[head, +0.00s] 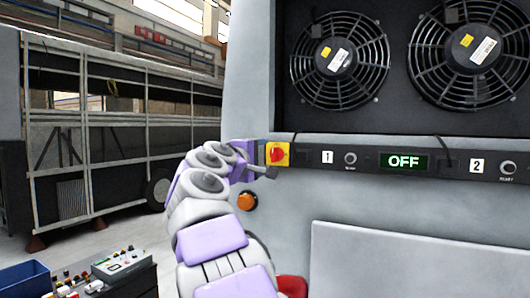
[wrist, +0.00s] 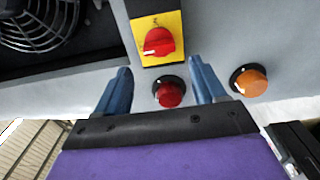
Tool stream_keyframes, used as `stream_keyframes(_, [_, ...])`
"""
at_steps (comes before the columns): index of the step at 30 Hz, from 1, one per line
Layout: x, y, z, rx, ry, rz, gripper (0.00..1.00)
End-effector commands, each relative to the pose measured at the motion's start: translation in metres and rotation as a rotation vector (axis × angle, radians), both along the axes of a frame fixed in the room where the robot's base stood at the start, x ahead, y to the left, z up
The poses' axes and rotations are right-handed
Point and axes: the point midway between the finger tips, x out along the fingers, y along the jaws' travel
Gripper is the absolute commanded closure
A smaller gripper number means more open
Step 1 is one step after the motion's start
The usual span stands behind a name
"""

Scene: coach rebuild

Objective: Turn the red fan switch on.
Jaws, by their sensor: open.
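The red fan switch (head: 277,154) is a red rotary knob on a yellow square plate, at the left end of the black control strip. In the wrist view the red knob (wrist: 159,41) is at the top centre, beyond my fingertips, with a pale mark at its left side. My gripper (head: 262,172) is close to the switch in the head view. In the wrist view my gripper (wrist: 160,78) has its two blue fingers apart with nothing between them but the view of the panel. The strip's display (head: 405,161) reads OFF.
A round red button or lamp (wrist: 169,92) is below the switch, seen between my fingers. An orange one (wrist: 249,80) is to its right. Two caged fans (head: 339,60) are above the strip. A workbench with control boxes (head: 118,262) stands lower left.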

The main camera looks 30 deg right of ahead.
Motion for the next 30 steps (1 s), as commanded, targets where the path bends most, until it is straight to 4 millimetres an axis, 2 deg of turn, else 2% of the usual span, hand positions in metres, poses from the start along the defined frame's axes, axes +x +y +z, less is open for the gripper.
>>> stream_keyframes(1, [0.006, -0.011, -0.001, 0.004, 0.003, -0.002, 0.30])
stream_keyframes(6, [0.016, -0.028, 0.000, 0.005, 0.001, -0.001, 0.30])
stream_keyframes(18, [0.021, -0.021, 0.000, -0.003, 0.001, -0.001, 0.30])
stream_keyframes(30, [0.020, -0.031, -0.001, 0.003, 0.001, -0.003, 0.67])
